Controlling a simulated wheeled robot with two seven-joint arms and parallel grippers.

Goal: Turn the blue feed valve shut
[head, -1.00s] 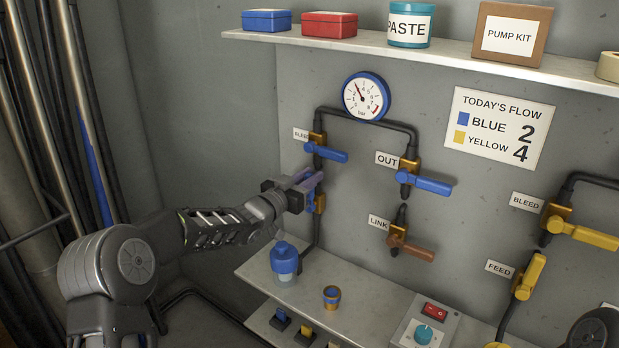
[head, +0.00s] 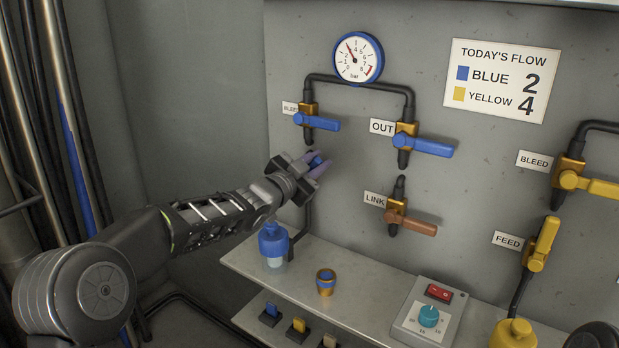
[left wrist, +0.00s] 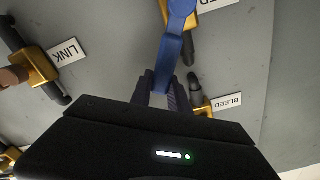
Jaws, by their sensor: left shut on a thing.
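My left gripper (head: 318,166) is at the wall below the upper blue valve and is shut on the blue feed valve's handle (left wrist: 171,52). In the head view the gripper hides most of this valve; only a bit of blue shows between the fingers. In the left wrist view, which is upside down, the handle runs from its brass body (left wrist: 188,42) at the top to between the fingers (left wrist: 160,92). The handle lies roughly along the pipe, slightly tilted. My right gripper is out of view.
The blue bleed valve (head: 318,122) is just above my gripper, and the link valve (head: 412,222) and blue out valve (head: 425,145) are to the right.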

